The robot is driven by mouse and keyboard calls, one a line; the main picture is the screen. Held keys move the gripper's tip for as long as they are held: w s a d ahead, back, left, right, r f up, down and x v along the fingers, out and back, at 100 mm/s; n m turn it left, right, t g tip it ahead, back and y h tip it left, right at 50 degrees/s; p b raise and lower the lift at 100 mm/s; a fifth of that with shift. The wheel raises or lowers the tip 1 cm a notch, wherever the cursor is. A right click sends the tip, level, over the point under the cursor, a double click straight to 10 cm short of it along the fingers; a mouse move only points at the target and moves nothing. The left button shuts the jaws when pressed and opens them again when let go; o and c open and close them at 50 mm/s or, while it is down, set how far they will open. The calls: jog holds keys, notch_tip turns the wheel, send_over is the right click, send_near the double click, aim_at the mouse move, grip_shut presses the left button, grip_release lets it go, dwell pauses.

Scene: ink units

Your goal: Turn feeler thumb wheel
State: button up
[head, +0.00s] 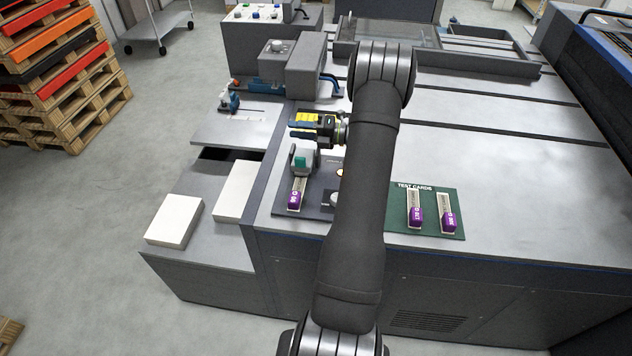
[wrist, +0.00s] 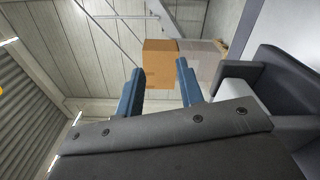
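A small grey feeler unit (head: 306,152) with a green front part (head: 300,160) stands on the dark plate at the machine's front left. A strip with a purple end (head: 294,200) lies in front of it. I cannot make out the thumb wheel for certain. My gripper (head: 298,124) is just behind and above the feeler unit in the head view, pointing left. In the wrist view its two blue fingers (wrist: 160,68) are apart with nothing between them; the feeler unit is not recognisable there.
A green test card board (head: 400,222) with two purple-ended strips lies right of my arm. A grey housing (head: 290,68) stands behind the gripper. A round grey knob (head: 331,200) is partly behind my arm. White stacks (head: 174,220) lie at left. The wrist view shows a cardboard box (wrist: 160,50).

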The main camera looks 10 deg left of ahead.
jog(key=o, duration=0.5)
jog(key=shift+s, duration=0.15)
jog(key=shift+s+a+r+n+g+h, duration=0.2)
jog(key=shift+s+n+g+h, duration=0.1)
jog(key=shift+n, duration=0.4)
jog(key=s+n+h, duration=0.1)
jog(key=s+n, duration=0.1)
jog(key=n, duration=0.1)
jog(key=s+r+n+g+h, duration=0.1)
jog(key=n+h, duration=0.1)
jog(key=n, duration=0.1)
jog(key=s+n+g+h, duration=0.1)
jog(key=s+n, duration=0.1)
jog(key=n, duration=0.1)
jog(key=shift+s+r+n, duration=0.3)
jog(key=shift+s+n, duration=0.05)
jog(key=shift+n, duration=0.05)
jog(key=s+d+r+n+t+h, duration=0.1)
jog(key=s+d+r+n+h, duration=0.25)
jog(key=n, duration=0.55)
jog(key=s+d+r+n+t+h, duration=0.1)
jog(key=s+d+n+h, duration=0.1)
jog(key=d+n+h, duration=0.6)
jog(key=s+d+r+n+t+h, duration=0.1)
jog(key=s+d+r+n+h, duration=0.15)
jog(key=n, duration=0.85)
jog(key=shift+y, duration=0.3)
jog(key=f, duration=1.7)
jog(key=shift+s+a, duration=0.15)
jog(key=shift+s, duration=0.25)
